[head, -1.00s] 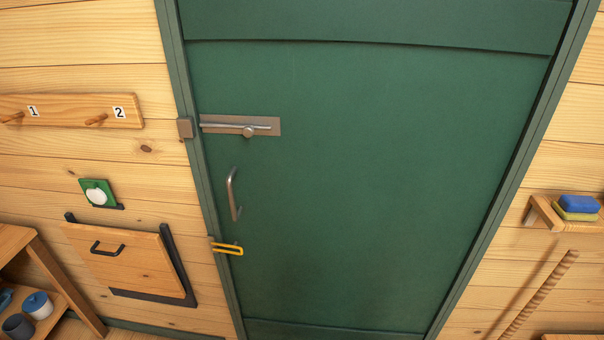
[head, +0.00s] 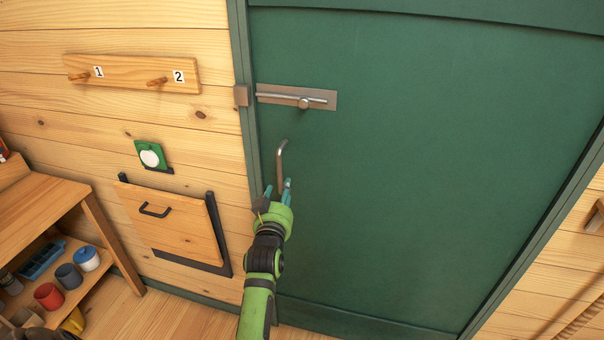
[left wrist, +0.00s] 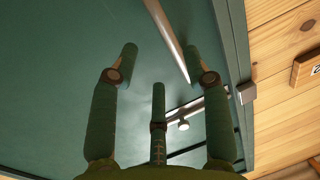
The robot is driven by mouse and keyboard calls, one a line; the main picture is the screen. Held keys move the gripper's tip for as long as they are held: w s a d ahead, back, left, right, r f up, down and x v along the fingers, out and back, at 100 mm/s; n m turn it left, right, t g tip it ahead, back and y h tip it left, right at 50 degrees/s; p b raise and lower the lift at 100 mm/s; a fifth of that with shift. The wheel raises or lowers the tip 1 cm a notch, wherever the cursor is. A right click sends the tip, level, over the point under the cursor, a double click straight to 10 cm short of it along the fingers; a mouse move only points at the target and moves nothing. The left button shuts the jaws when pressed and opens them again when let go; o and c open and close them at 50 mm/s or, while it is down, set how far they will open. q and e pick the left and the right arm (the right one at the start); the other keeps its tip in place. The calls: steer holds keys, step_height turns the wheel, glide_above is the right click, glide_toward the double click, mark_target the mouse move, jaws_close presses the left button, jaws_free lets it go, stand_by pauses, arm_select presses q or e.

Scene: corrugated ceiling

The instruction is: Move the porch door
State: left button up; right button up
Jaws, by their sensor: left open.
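The green porch door (head: 430,180) stands shut in its green frame. A metal bar handle (head: 281,152) is on its left side. Above it is a sliding bolt (head: 316,98), whose rod appears to stop short of the keeper block (head: 241,95) on the frame. My left gripper (head: 278,188) is open at the handle's lower part. In the left wrist view the handle (left wrist: 166,36) passes between the spread fingertips (left wrist: 163,60); I cannot tell whether they touch it. The bolt (left wrist: 184,120) shows there too. My right gripper is not in view.
Left of the door are a peg rail (head: 130,74), a green panel with a white knob (head: 150,156) and a wooden flap (head: 172,222). A wooden shelf unit (head: 45,205) with cups stands at the lower left. Clear floor (head: 165,312) lies beside it.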

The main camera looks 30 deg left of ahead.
mark_target(281, 171)
arm_select(q)
steer(key=shift+w+a+r+y, duration=0.15)
steer(key=shift+a+r, duration=0.1)
steer(key=shift+r, duration=0.4)
steer(key=shift+w+a+r+y, duration=0.1)
steer(key=shift+a+r+y, duration=0.1)
steer(key=shift+r, duration=0.4)
steer(key=shift+p+x, duration=0.65)
steer(key=shift+x, duration=2.6)
steer(key=shift+f, duration=0.15)
jaws_close()
